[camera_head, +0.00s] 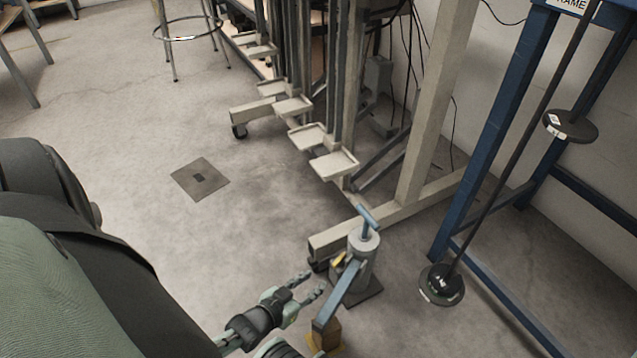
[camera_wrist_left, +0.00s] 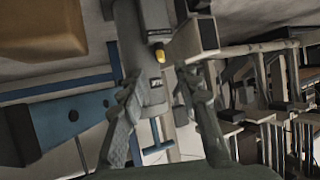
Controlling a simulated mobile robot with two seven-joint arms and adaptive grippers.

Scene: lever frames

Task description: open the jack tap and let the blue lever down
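The jack (camera_head: 361,262) is a grey upright cylinder on a dark base plate, with a blue T-shaped top (camera_head: 367,217). Its blue lever (camera_head: 345,297) slopes down to the lower left, its low end by a brown block (camera_head: 328,336). The yellow tap (camera_head: 338,261) is on the jack's left side. My left gripper (camera_head: 312,284) is open and empty, left of the jack. In the left wrist view the yellow tap (camera_wrist_left: 160,54) shows just beyond the fingertips, in line with the gap between the fingers, apart from them. My right gripper is not in view.
A beige frame (camera_head: 410,208) stands behind the jack, its foot close by. A blue frame (camera_head: 480,180) with black weight discs (camera_head: 442,285) is to the right. A stool (camera_head: 188,30) stands at the back. The floor to the left is mostly clear.

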